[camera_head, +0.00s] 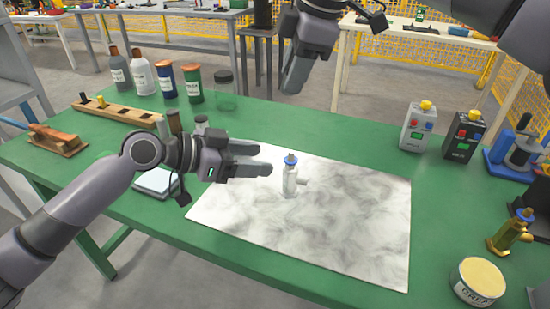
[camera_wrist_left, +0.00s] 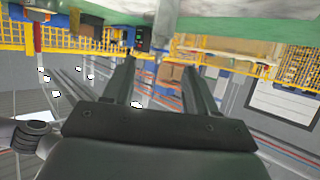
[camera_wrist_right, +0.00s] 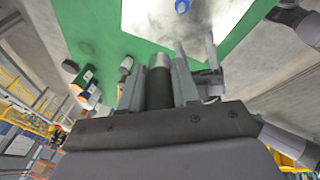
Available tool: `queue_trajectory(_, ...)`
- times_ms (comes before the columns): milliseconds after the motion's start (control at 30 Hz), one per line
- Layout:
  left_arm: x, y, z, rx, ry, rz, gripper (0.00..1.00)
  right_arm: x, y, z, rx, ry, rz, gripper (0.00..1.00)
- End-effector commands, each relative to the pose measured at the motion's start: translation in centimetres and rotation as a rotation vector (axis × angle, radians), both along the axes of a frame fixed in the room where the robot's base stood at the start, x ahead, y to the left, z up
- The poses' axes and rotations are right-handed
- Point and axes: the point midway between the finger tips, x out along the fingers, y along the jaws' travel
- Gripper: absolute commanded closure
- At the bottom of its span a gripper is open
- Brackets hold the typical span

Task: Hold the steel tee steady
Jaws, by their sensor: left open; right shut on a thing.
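The steel tee (camera_head: 290,184) stands upright on the grey marbled mat (camera_head: 350,235), with a blue ring at its top and a side branch pointing right. My left gripper (camera_head: 268,160) is open and empty, pointing at the tee from the left, close to it but apart. In the left wrist view a grey upright body, seemingly the tee (camera_wrist_left: 165,18), shows beyond the open fingers. My right gripper (camera_head: 293,82) hangs above the table's far edge. In the right wrist view it is shut on a dark cylinder with a grey end (camera_wrist_right: 160,88). The head view hides this cylinder.
Several bottles and a jar (camera_head: 225,92) stand at the back left, near a wooden rack (camera_head: 125,113). Two boxes with yellow knobs (camera_head: 418,128), a blue vise-like tool (camera_head: 520,150), a brass fitting (camera_head: 510,232) and a grease tin (camera_head: 477,282) are at the right. The mat's right half is clear.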

Motion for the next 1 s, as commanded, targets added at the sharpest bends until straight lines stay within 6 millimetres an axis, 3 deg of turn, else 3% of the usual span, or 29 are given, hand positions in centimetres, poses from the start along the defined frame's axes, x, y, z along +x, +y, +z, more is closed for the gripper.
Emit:
queue_trajectory(500,3.8,-7.4,-3.4,0.002,0.001,0.001,0.43,0.0,0.0,0.0,0.0,0.0,0.0,1.0)
queue_trajectory(733,4.5,-8.7,-4.1,0.002,0.0,0.002,0.43,0.0,0.0,0.0,0.0,0.0,0.0,1.0)
queue_trajectory(1000,4.6,-8.9,-4.2,0.003,0.0,0.003,0.43,0.0,0.0,0.0,0.0,0.0,0.0,1.0)
